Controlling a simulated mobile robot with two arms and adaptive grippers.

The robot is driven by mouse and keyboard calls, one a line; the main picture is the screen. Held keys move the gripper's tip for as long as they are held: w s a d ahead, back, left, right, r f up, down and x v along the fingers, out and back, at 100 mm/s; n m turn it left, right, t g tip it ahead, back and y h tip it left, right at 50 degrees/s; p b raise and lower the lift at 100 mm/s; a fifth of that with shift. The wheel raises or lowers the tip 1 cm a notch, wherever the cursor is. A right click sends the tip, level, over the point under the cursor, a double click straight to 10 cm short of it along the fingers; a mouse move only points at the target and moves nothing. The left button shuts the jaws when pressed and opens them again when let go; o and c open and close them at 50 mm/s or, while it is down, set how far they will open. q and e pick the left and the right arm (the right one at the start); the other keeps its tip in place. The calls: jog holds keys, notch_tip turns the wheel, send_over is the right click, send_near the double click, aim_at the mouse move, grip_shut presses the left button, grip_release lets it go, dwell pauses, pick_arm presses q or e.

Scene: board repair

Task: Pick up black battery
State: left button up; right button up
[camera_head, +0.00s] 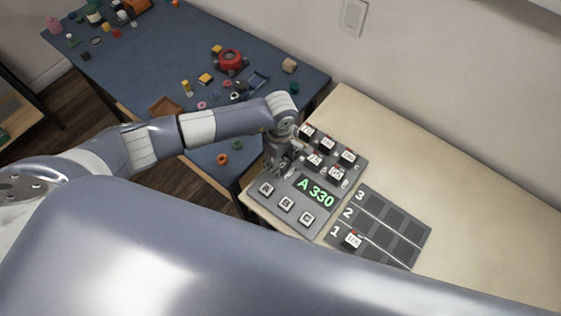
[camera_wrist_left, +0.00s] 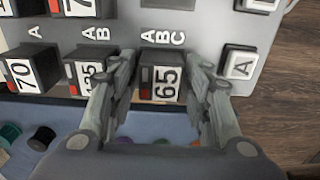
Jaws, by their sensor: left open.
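My left gripper (camera_head: 280,167) points down at the left edge of the grey board (camera_head: 262,214). In the left wrist view the open gripper (camera_wrist_left: 164,68) has one finger on each side of a black block labelled 65 (camera_wrist_left: 160,84), with a red patch on its front. I cannot tell whether the fingers touch it. Other black blocks with white labels, 125 (camera_wrist_left: 83,80) and 70 (camera_wrist_left: 33,72), stand beside it. In the head view the block labelled 65 is hidden by the gripper. My right gripper is out of view.
The board has a green "A 330" display (camera_head: 316,191) and A, B and C buttons. A dark numbered tray (camera_head: 412,226) lies to the right, with one block (camera_head: 352,240) in row 1. A blue table (camera_head: 150,60) with scattered small parts is behind. The beige tabletop (camera_head: 440,165) is clear.

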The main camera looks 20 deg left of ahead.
pick_arm(q)
jog(key=c, duration=0.9)
jog(key=shift+r, duration=0.15)
